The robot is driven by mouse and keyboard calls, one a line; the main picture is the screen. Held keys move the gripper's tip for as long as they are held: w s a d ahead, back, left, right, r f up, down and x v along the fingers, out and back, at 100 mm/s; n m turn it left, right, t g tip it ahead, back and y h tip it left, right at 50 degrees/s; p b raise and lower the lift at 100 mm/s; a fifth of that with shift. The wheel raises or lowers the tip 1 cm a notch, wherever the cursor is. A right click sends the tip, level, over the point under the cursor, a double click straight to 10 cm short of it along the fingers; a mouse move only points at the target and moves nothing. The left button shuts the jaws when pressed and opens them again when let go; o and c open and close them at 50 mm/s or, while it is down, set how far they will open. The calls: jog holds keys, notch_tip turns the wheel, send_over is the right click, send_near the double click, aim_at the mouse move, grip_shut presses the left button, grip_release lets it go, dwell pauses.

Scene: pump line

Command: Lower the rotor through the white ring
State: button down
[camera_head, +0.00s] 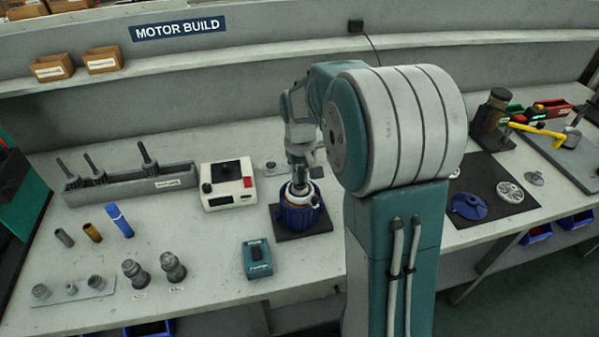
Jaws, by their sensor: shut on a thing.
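My gripper (299,178) points down over the blue motor housing (301,217), which stands on a black mat (290,235) in the middle of the bench. The white ring (299,199) sits at the top of the housing, just under my gripper. My gripper is shut on the rotor, but its fingers and the rotor are small and mostly hidden here. I cannot tell how deep the rotor sits in the ring. My own arm covers the area to the right of the housing.
A white box with a red switch (228,185) stands left of the housing, and a teal device (257,259) lies in front-left. A grey rack (130,184) holds upright shafts further left. A blue cover (468,206) and a metal disc (509,192) lie on the right mat.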

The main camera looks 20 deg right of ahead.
aim_at(300, 167)
jog(key=shift+f, duration=0.2)
jog(key=c, duration=0.6)
grip_release()
jog(key=shift+o, duration=1.1)
jog(key=shift+r, duration=2.5)
